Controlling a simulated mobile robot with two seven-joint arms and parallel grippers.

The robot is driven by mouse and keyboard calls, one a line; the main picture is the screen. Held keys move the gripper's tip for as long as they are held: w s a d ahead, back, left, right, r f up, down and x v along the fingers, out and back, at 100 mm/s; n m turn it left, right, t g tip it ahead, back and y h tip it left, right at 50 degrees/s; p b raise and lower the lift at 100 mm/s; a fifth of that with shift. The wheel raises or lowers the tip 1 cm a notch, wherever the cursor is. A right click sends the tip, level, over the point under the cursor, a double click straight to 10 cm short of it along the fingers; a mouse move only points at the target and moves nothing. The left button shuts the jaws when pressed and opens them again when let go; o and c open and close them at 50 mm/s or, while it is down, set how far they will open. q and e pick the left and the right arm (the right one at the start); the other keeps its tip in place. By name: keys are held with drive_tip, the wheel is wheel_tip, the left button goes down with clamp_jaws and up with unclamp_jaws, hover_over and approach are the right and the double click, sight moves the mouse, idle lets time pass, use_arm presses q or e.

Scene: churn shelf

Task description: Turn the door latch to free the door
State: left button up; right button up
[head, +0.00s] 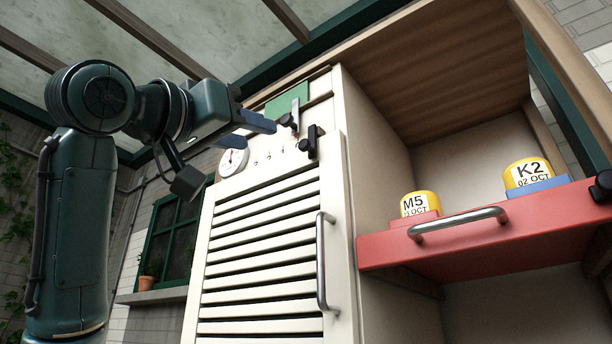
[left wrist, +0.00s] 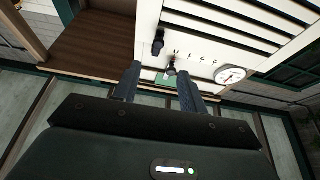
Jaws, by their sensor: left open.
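The white slatted door (head: 262,255) is closed against the cabinet, with a steel bar handle (head: 321,262) on its right side. Near its top are a small dark turn-piece with a grey plate (head: 290,118) and, lower right, a black upright handle (head: 311,142); I cannot tell for certain which is the door latch. My left gripper (head: 258,134) is open and empty, left of both pieces. In the left wrist view, the turn-piece (left wrist: 171,68) shows between the open fingers (left wrist: 160,72), apparently beyond them; the black handle (left wrist: 158,42) is farther up. My right gripper is not in view.
A round dial (head: 233,162) and small marks sit on the door's upper panel. A green square (head: 287,101) is behind the turn-piece.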

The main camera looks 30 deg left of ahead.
sight(302, 144)
use_arm(q)
drive_tip(key=p+x, duration=0.1)
drive_tip(key=x, duration=0.3)
drive_tip(key=p+x, duration=0.2)
drive_tip(key=x, duration=0.2)
drive_tip(key=p+x, duration=0.2)
drive_tip(key=x, duration=0.1)
drive_tip(key=shift+w+d+r, duration=0.2)
drive_tip(key=shift+w+r, duration=0.05)
drive_tip(key=shift+r, duration=0.15)
drive_tip(key=shift+w, duration=0.45)
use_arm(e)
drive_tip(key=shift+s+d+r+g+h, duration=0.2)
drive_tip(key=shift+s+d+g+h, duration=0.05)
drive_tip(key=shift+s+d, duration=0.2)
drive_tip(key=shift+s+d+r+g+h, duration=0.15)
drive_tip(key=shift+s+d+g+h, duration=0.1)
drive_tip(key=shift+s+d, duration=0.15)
use_arm(q)
clamp_jaws()
